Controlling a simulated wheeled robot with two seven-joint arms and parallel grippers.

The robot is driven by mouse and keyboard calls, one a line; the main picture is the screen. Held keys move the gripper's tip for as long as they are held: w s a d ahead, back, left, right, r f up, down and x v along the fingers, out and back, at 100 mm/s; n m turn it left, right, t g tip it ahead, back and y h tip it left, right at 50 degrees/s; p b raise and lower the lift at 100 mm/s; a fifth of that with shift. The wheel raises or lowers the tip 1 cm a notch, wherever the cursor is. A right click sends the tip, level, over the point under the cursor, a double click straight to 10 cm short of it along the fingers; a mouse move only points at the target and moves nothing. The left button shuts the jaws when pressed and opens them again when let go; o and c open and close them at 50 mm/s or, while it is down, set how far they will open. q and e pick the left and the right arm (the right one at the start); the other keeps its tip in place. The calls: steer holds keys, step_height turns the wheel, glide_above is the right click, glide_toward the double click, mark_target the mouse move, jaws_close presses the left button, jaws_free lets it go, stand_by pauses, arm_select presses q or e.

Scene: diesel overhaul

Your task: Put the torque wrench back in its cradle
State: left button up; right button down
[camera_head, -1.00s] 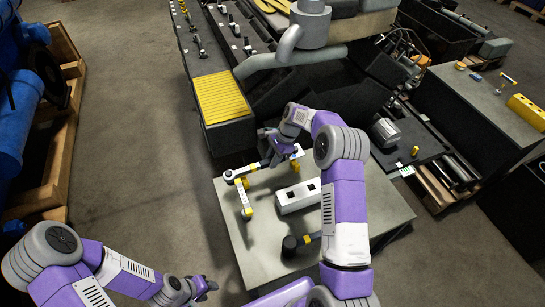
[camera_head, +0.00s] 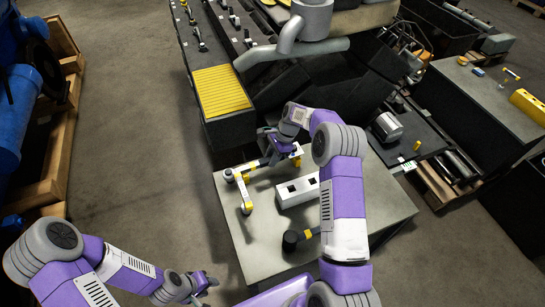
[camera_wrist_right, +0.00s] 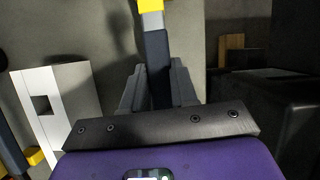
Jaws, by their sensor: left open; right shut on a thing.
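The torque wrench has a grey round head (camera_head: 229,175), a yellow band and a dark handle, and lies low over the left side of the table. My right gripper (camera_head: 270,158) is shut on its dark handle. In the right wrist view the handle (camera_wrist_right: 157,58) runs up between my right fingers (camera_wrist_right: 157,88), with a yellow band at the top. A white block (camera_head: 298,192) with two square openings stands right of the wrench; I cannot tell whether it is the cradle. My left gripper (camera_head: 203,284) is open and empty, off the table's front left.
A yellow-and-grey piece (camera_head: 246,195) stands close below the wrench head. A black-headed tool (camera_head: 291,240) with a yellow band lies near the table's front. The table (camera_head: 260,255) has bare room at its front left. A dark cabinet with a yellow ribbed top (camera_head: 220,91) stands behind.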

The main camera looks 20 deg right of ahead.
stand_by(0.3)
steer(key=c, duration=0.8)
jaws_free()
steer(key=shift+f, duration=0.1)
steer(key=v, duration=0.7)
steer(key=shift+d+r, duration=0.15)
steer(key=shift+r, duration=0.15)
